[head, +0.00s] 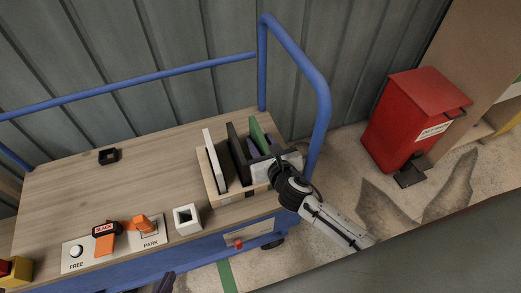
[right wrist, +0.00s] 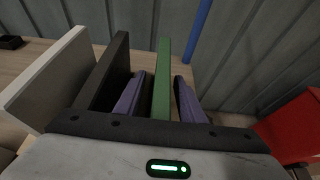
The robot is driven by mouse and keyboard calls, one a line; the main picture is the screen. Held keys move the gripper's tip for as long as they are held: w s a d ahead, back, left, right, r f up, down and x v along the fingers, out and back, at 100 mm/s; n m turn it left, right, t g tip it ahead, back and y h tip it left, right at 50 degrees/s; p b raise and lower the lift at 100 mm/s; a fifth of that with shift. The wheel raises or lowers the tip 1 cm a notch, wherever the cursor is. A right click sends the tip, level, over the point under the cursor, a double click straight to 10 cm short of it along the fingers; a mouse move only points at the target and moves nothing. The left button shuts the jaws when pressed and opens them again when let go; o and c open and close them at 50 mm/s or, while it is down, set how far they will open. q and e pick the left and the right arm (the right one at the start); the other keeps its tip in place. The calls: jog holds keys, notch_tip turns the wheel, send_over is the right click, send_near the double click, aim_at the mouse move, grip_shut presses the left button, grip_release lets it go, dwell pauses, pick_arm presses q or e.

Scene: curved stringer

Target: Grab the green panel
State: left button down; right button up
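The green panel (head: 257,135) stands upright at the right end of a wooden rack (head: 213,188) on the cart. It also shows in the right wrist view (right wrist: 162,80). My right gripper (head: 258,147) is over the rack, with its purple fingers on either side of the green panel. In the right wrist view my right gripper (right wrist: 162,98) is open, with narrow gaps between panel and fingers. The panel's lower part is hidden. A black panel (head: 236,150) and a white panel (head: 213,155) stand to its left. Only a dark tip of my left gripper (head: 165,283) shows at the bottom edge.
The cart's blue rail (head: 318,110) rises close behind and right of the rack. A white square holder (head: 187,219), a FREE/PARK board (head: 118,243) and a small black box (head: 109,156) are on the cart top. A red bin (head: 408,125) stands on the floor at right.

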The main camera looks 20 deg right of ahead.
jog(key=shift+w, duration=0.1)
jog(key=shift+c, duration=0.4)
grip_shut()
jog(key=shift+r, duration=0.15)
